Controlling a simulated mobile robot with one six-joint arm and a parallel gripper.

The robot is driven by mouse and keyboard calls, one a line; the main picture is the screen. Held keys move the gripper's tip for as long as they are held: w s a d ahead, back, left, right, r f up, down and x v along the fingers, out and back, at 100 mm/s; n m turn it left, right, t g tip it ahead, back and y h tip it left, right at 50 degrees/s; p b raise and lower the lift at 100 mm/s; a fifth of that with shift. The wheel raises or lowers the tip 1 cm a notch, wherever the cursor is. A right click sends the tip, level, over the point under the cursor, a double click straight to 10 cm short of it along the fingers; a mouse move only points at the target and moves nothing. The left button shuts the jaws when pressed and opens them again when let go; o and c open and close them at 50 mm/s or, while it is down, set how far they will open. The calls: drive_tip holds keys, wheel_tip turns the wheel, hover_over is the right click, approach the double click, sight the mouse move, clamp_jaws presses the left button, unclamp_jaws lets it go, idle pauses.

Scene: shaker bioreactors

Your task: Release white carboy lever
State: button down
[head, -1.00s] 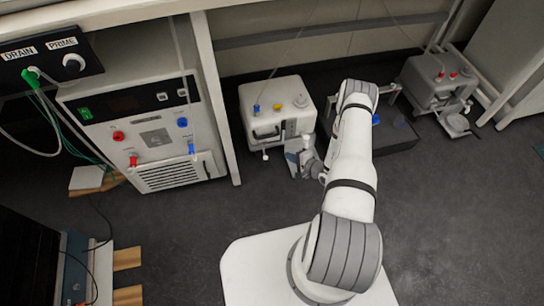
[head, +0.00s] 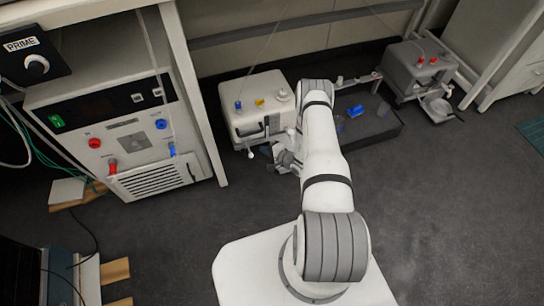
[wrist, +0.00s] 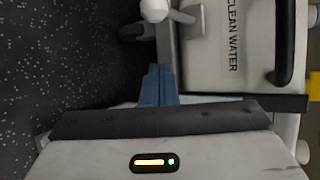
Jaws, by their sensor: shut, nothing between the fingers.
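The white carboy (head: 258,105) stands on the floor by the wall, with blue and yellow fittings and a white cap on top. In the wrist view its white side (wrist: 205,45) reads "CLEAN WATER" beside a black handle. A lever with a white ball knob (wrist: 153,10) and grey stem shows at the top of the wrist view. In the head view the white knob (head: 251,155) is low at the carboy's front. My gripper (wrist: 158,84) is shut and empty, its blue-grey fingertips just below the lever stem in the picture; contact cannot be told. My arm partly hides the gripper in the head view.
A dark low tray (head: 375,128) with blue items lies right of my arm. A grey carboy (head: 420,65) with red fittings stands at the back right. A white control unit (head: 120,130) is at left, next to a bench leg (head: 197,100). The right floor is clear.

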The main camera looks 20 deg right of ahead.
sight(249, 150)
drive_tip(key=shift+s+a+r+b, duration=0.1)
drive_tip(key=shift+s+a+b, duration=0.15)
drive_tip(key=shift+a, duration=0.75)
drive_tip(key=shift+s+a+r+b, duration=0.1)
drive_tip(key=shift+s+a+b, duration=0.1)
drive_tip(key=shift+a, duration=0.75)
